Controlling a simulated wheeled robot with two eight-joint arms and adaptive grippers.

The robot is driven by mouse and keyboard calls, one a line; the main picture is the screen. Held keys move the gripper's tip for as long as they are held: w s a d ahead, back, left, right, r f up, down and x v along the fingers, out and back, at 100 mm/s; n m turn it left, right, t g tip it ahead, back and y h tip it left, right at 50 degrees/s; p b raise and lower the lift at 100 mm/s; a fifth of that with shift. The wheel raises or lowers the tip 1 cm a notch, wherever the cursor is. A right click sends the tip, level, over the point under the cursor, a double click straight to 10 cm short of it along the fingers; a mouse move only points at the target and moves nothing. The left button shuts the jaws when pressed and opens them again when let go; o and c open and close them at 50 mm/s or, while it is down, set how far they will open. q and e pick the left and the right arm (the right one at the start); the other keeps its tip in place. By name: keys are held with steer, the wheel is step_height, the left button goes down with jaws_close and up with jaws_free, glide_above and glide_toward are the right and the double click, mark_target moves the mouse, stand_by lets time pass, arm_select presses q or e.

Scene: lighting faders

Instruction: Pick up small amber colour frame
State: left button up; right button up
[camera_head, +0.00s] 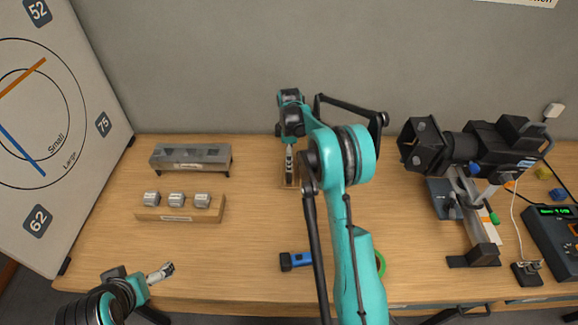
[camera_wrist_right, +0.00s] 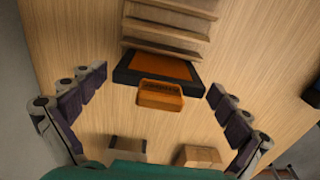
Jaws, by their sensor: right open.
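The small amber colour frame (camera_wrist_right: 180,67) shows in the right wrist view as a dark-bordered orange panel with an orange grip tab (camera_wrist_right: 160,95) on its near side. It is by a slotted wooden rack (camera_wrist_right: 170,25). My right gripper (camera_wrist_right: 157,84) is open and empty, its fingers on either side of the tab and apart from it. In the head view my right gripper (camera_head: 289,160) points down over the rack, and the frame is hidden there. My left gripper (camera_head: 164,272) is at the lower left, away from the rack; its jaw opening is unclear.
A grey slotted block (camera_head: 190,156) and a wooden holder (camera_head: 180,213) with several small grey blocks stand left. A blue-and-black tool (camera_head: 296,260) lies near the front. A black stage light (camera_head: 475,145) stands right, near a control desk (camera_head: 555,235).

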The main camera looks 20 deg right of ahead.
steer(key=shift+f, duration=0.45)
steer(key=shift+r, duration=0.1)
steer(key=c, duration=0.9)
